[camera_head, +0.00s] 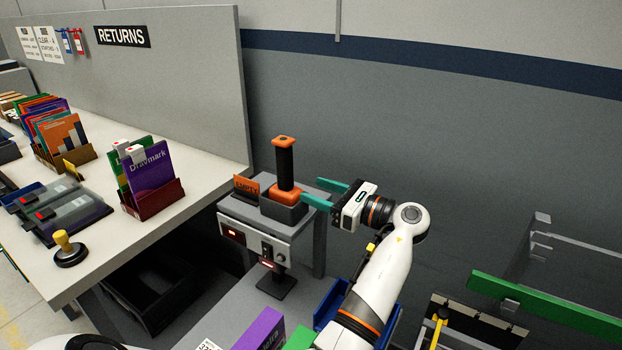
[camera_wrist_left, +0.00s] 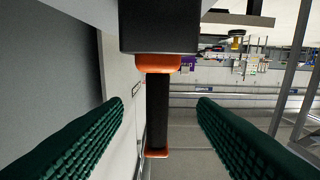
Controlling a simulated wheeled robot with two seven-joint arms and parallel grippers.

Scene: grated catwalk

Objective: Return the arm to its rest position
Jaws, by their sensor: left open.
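My left gripper (camera_head: 312,190) is open, with two green fingers pointing left toward a black-handled tool (camera_head: 285,165) with an orange top and orange lower part. The tool stands upright in a dark holder (camera_head: 283,210) on a grey stand. My white left arm reaches up from the bottom of the head view. My right gripper is not in view.
An orange sign (camera_head: 246,187) stands beside the holder. The returns counter (camera_head: 120,250) at left carries books in a red holder (camera_head: 155,200) and a stamp (camera_head: 68,248). A blue bin (camera_head: 331,303) is below my arm. A green-edged rail (camera_head: 545,305) is at right. The wall side above is free.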

